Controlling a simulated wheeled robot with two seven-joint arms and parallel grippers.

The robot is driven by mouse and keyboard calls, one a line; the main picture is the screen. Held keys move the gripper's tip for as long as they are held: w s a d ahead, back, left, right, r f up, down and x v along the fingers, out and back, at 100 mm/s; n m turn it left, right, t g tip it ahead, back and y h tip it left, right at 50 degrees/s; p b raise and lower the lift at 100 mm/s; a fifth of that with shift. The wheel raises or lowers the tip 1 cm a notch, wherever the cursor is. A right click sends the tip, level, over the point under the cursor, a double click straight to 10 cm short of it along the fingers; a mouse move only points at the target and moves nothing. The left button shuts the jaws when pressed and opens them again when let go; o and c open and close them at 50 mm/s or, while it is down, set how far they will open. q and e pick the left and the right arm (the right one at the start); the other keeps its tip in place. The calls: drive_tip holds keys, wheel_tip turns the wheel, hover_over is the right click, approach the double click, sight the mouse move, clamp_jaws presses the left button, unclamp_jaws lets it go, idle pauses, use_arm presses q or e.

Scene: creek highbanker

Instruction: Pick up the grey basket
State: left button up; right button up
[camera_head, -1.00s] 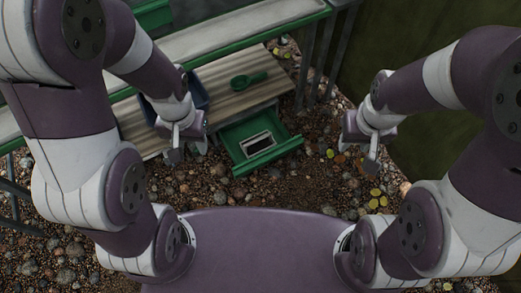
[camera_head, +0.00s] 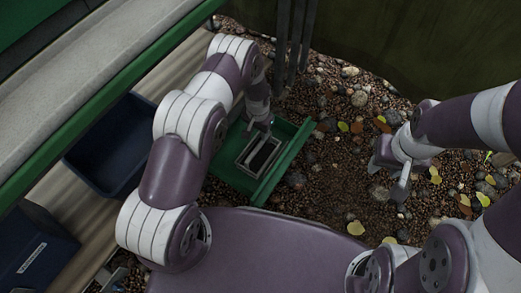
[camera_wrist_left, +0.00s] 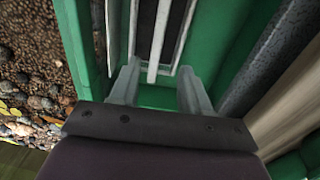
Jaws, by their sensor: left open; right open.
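The grey basket (camera_head: 243,160), a small light-grey frame with a dark inside, lies in the green tray (camera_head: 283,170) on the gravel. My left gripper (camera_head: 263,128) is at the far end of the basket in the head view and partly hides it. In the left wrist view, the open left fingers (camera_wrist_left: 160,88) point at the basket (camera_wrist_left: 181,32), whose pale rim and bar show ahead between them. I cannot tell whether they touch it. My right gripper (camera_head: 388,178) is open and empty above the gravel, right of the tray.
A dark blue bin (camera_head: 112,150) stands on the wooden boards at left, with a labelled blue box (camera_head: 35,250) nearer. A long green-edged trough (camera_head: 110,75) runs along the left. Dark posts (camera_head: 296,40) stand behind the tray. Open gravel with yellow leaves lies at right.

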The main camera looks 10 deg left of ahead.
sight(258, 146)
use_arm(q)
wheel_tip(258, 146, down, 7)
drive_tip(key=b, duration=0.4)
drive_tip(key=shift+s+f, duration=0.1)
drive_tip(key=shift+s, duration=0.05)
drive_tip(key=f+b, duration=0.4)
drive_tip(key=f, duration=0.1)
drive_tip(key=shift+s+d+f, duration=0.1)
drive_tip(key=shift+s+f, duration=0.15)
drive_tip(key=shift+r, duration=0.2)
clamp_jaws()
